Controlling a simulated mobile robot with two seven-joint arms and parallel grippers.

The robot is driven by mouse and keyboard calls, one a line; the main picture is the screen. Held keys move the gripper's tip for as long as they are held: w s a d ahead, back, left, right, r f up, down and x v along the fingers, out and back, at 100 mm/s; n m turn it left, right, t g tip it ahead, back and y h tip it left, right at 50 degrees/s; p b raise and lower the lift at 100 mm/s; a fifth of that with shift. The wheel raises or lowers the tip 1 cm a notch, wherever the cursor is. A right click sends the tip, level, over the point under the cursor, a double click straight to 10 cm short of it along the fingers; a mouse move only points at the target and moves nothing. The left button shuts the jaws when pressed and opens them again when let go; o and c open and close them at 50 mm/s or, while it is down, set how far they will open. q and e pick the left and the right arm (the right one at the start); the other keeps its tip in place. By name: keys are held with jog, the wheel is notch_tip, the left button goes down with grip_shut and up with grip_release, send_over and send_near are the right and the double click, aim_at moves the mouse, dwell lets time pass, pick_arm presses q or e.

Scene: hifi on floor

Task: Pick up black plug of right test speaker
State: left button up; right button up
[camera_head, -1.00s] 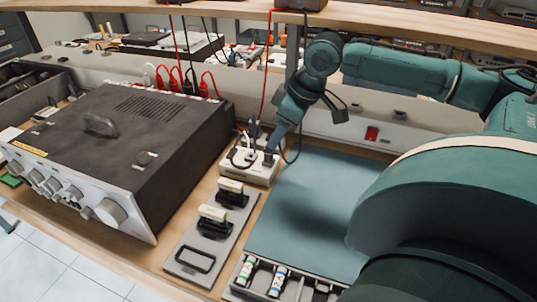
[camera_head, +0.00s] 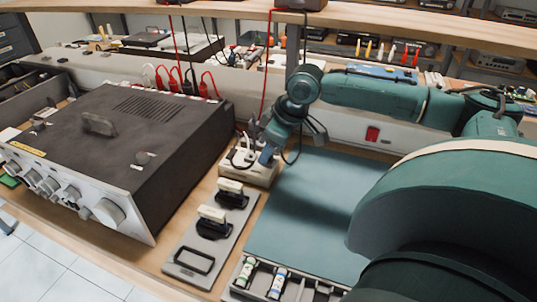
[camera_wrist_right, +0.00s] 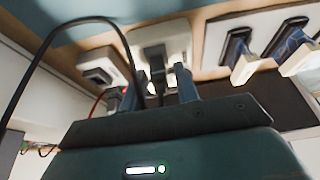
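A white power strip (camera_head: 236,176) stands behind the grey tray, with a white plug and cables at its left part. My right gripper (camera_head: 264,160) reaches down over the strip's right part; the arm hides what lies between its fingers there. In the right wrist view my right gripper (camera_wrist_right: 158,90) has its two fingers apart. A black plug (camera_wrist_right: 157,74) with a cable sits between them, in front of the white strip (camera_wrist_right: 172,36), with gaps seen at its sides. A black cable arcs at the left of that view. My left gripper is not in view.
A large black amplifier (camera_head: 120,140) stands left of the strip. A teal mat (camera_head: 300,220) lies clear to the right. A red cable (camera_head: 268,70) hangs behind, and the shelf edge (camera_head: 400,28) runs above.

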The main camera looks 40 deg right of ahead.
grip_shut()
